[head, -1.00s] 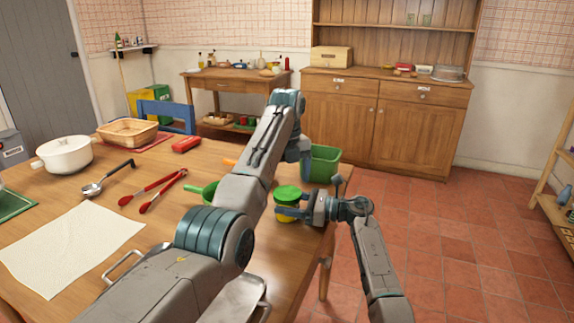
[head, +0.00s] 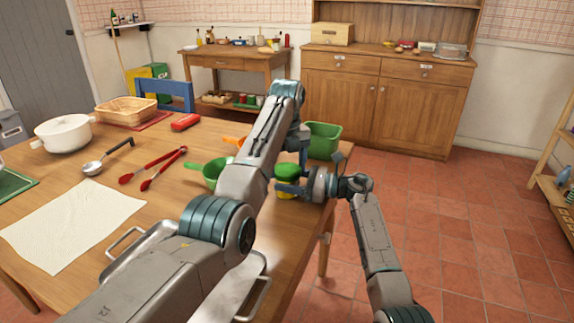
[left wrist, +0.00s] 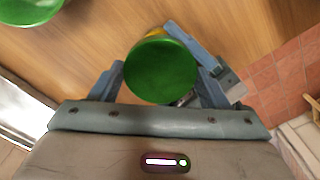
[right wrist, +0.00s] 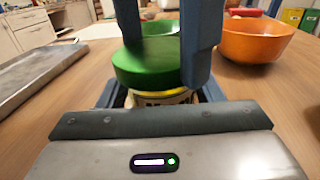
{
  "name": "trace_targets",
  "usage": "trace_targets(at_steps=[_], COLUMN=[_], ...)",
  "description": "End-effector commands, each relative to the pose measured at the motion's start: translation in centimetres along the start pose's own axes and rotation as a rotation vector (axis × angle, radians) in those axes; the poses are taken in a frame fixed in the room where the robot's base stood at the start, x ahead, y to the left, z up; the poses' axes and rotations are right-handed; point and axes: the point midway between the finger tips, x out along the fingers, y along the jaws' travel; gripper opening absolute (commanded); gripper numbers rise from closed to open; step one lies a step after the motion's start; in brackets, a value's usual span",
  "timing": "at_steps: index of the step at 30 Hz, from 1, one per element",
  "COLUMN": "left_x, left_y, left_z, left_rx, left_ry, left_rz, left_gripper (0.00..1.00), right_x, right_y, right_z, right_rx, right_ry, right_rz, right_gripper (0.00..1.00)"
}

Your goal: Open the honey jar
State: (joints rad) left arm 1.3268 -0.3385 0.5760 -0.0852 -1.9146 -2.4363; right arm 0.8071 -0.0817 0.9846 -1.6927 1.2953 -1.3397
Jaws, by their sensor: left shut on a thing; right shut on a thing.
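The honey jar (head: 284,194) has a yellow body and a green lid (head: 287,171) and stands near the table's right edge. The lid fills the middle of the left wrist view (left wrist: 160,70), seen from above. My left gripper (left wrist: 162,75) points down with its fingers on both sides of the lid, shut on it. Its fingers also show in the right wrist view (right wrist: 165,60). My right gripper (head: 290,188) comes from the right and is shut on the jar's body (right wrist: 160,98), which is mostly hidden. The lid sits over the jar's mouth; I cannot tell whether it is loosened.
A green strainer (head: 214,175), an orange bowl (right wrist: 255,40) and a green bin (head: 325,142) stand close to the jar. A metal tray (head: 262,262) lies in front. Red tongs (head: 150,172), a ladle (head: 93,168) and a white pot (head: 64,137) are farther left.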

Motion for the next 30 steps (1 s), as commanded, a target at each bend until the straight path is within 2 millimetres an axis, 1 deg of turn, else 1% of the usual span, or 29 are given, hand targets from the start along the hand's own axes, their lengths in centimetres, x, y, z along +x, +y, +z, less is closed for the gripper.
trace_targets(at_steps=[2, 5, 30], left_x=[-0.02, -0.03, -0.13], left_y=[0.03, 0.03, -0.02], left_z=[0.0, 0.0, -0.07], left_rx=[-0.051, -0.19, -1.775], left_ry=[0.0, 0.0, -0.001], left_rz=[0.001, 0.001, 0.002], left_gripper=[0.42, 0.42, 0.42], right_x=[-0.02, -0.03, -0.04], right_y=[-0.03, -0.03, -0.05], right_z=[-0.01, -0.01, -0.02], right_rx=[0.0, 0.0, 0.0], right_ry=[0.0, 0.0, 0.001], right_rz=[-0.001, -0.001, -0.002], right_gripper=[0.0, 0.0, 0.0])
